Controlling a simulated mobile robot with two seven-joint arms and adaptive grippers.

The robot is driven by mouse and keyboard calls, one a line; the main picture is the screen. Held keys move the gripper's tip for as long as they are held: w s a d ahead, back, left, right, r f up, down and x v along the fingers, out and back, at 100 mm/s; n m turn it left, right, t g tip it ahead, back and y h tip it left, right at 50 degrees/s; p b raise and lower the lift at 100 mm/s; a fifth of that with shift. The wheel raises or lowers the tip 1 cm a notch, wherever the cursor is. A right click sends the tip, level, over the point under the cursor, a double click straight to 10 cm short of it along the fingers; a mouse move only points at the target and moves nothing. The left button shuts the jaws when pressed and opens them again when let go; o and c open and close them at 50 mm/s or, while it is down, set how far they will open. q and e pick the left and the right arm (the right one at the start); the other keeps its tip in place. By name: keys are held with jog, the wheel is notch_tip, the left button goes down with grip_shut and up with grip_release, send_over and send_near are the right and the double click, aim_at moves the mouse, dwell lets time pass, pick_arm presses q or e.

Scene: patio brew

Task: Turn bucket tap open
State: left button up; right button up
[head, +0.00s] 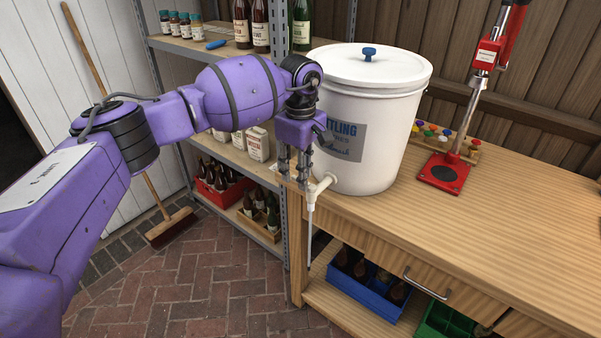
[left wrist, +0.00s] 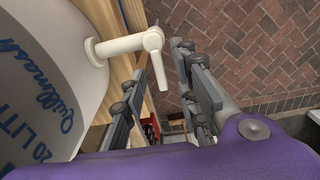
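The white bucket (head: 385,135) stands on the wooden bench, with a white lid and blue knob. Its white tap (head: 320,188) sticks out low on the front left side, and a thin tube hangs down from it. My left gripper (head: 291,170) points down just left of the tap in the head view, its fingers apart. In the left wrist view, the tap (left wrist: 122,45) lies just beyond the open fingers (left wrist: 162,58), its outer end and tube showing in the gap between them. I cannot tell whether a finger touches it. My right gripper is not in view.
The wooden bench (head: 500,220) holds a red-based lever capper (head: 445,172) and a rack of coloured caps (head: 440,137). A metal shelf with bottles (head: 260,25) stands behind my left arm. A blue crate (head: 365,285) sits under the bench. The brick floor left of the bench is open.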

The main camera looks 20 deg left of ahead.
pick_arm(q)
jog(key=shift+f, duration=0.4)
